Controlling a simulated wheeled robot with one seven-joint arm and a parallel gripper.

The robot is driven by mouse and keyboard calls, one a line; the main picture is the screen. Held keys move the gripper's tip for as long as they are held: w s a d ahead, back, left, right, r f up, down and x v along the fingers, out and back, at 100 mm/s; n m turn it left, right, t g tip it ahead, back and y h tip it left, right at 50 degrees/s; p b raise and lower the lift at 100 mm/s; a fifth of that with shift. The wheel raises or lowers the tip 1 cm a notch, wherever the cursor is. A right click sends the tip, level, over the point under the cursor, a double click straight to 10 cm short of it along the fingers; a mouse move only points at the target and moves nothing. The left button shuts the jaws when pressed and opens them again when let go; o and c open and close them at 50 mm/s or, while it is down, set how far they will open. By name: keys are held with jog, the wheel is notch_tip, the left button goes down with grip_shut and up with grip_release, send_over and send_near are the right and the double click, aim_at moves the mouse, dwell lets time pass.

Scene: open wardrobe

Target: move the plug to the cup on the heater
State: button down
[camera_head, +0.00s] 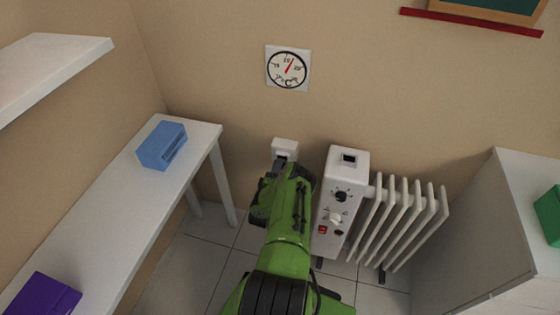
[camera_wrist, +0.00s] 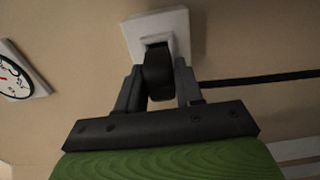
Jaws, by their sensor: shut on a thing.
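A white wall box (camera_head: 285,145) is on the wall to the left of the heater, and it also shows in the wrist view (camera_wrist: 176,22). My gripper (camera_head: 281,163) is at this box with its fingers on both sides of a black plug (camera_wrist: 158,75). It is shut on the plug, which sits at the box's opening; how deep it sits I cannot tell. A dark cable (camera_wrist: 255,78) runs to the right in the wrist view. The white heater (camera_head: 331,215) stands right of my arm. A small dark socket (camera_head: 348,158) is on its top; this may be the cup.
A white table (camera_head: 180,195) on the left bears a blue box (camera_head: 162,146) and a purple box (camera_head: 42,296). A white cabinet (camera_head: 490,230) with a green box (camera_head: 549,214) stands right. A dial thermometer (camera_head: 288,68) hangs above. A shelf (camera_head: 45,70) juts out upper left.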

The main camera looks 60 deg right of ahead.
jog(key=shift+s+a+p, duration=0.15)
jog(key=shift+a+p, duration=0.85)
jog(key=shift+s+a+p, duration=0.15)
jog(key=shift+a+p, duration=0.8)
jog(key=shift+a, duration=0.05)
